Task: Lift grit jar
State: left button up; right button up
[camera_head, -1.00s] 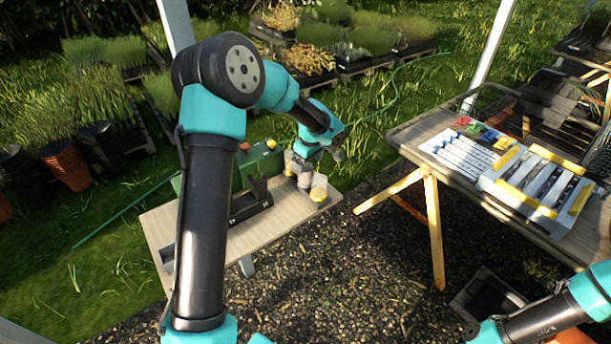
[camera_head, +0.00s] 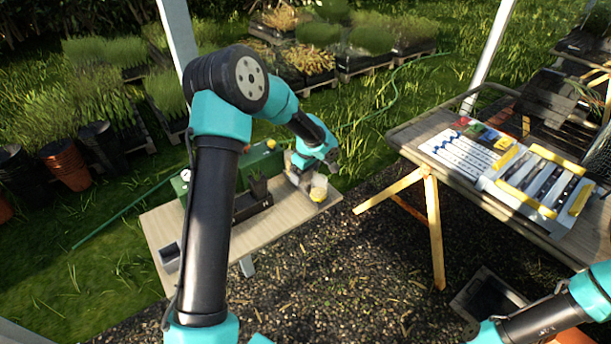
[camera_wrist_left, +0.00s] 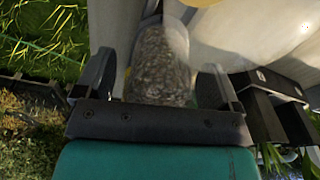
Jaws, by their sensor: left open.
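The grit jar (camera_wrist_left: 160,62) is a clear jar full of grey-brown grit, seen in the left wrist view. It stands between the two fingers of my left gripper (camera_wrist_left: 157,78), which is open, with a finger on each side. I cannot tell whether either finger touches the jar. In the head view my left gripper (camera_head: 299,176) is low over the right end of the small wooden table (camera_head: 275,223) and hides most of what is behind it. My right gripper is not in view.
A jar with yellow contents (camera_head: 318,188) stands close to the right of my left gripper. A larger table (camera_head: 405,140) holding strips and tools stands right, across a gravel gap.

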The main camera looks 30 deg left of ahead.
pick_arm(q)
jog(key=shift+c, duration=0.2)
jog(key=c, duration=1)
jog(key=shift+c, duration=0.2)
jog(key=shift+r, duration=0.1)
notch_tip(320, 180, up, 10)
jog(key=shift+f, duration=0.1)
dwell(0.4)
